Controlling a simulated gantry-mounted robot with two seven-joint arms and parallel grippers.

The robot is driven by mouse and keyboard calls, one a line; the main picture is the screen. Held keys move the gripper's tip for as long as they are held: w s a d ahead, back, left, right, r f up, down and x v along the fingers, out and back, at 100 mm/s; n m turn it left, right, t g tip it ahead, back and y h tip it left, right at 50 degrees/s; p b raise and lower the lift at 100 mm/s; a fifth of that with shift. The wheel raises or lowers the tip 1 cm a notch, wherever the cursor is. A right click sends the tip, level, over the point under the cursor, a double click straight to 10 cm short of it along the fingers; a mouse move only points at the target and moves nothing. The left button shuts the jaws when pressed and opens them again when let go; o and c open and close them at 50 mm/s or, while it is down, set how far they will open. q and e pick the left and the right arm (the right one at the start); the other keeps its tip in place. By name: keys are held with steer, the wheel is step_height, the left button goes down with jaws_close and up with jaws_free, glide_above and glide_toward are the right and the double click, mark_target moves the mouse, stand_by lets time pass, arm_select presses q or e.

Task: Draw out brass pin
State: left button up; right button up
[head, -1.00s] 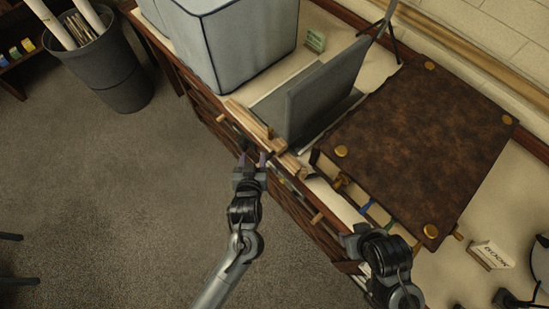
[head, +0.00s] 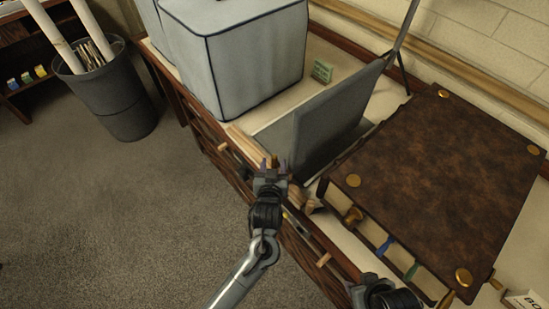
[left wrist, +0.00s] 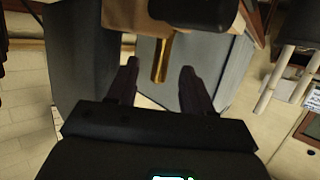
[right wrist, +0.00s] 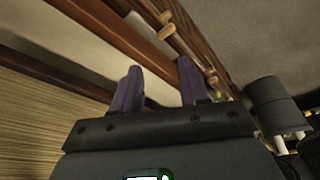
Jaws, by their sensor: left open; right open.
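The brass pin (left wrist: 160,58) shows in the left wrist view as a short gold rod sticking out of a pale wooden block (left wrist: 120,14). Its other end is hidden. My left gripper (left wrist: 158,80) is open, with its fingers on either side of the pin's line and a gap visible on both sides. In the head view my left gripper (head: 276,166) is at the wooden rails (head: 250,147) on the bench's front edge, partly covering them. My right gripper (right wrist: 160,80) is open and empty in the right wrist view; in the head view only its arm shows, at the bottom edge.
A grey panel (head: 335,120) stands upright just behind the rails. A brown leather-topped case (head: 440,175) with brass studs lies to the right. A grey covered box (head: 235,60) stands at the back left. A bin (head: 112,90) stands on the floor, which is open at left.

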mark_target(274, 161)
arm_select(q)
steer(key=shift+b+x, duration=0.55)
steer(key=shift+x, duration=2.05)
steer(key=shift+c, duration=0.3)
jaws_close()
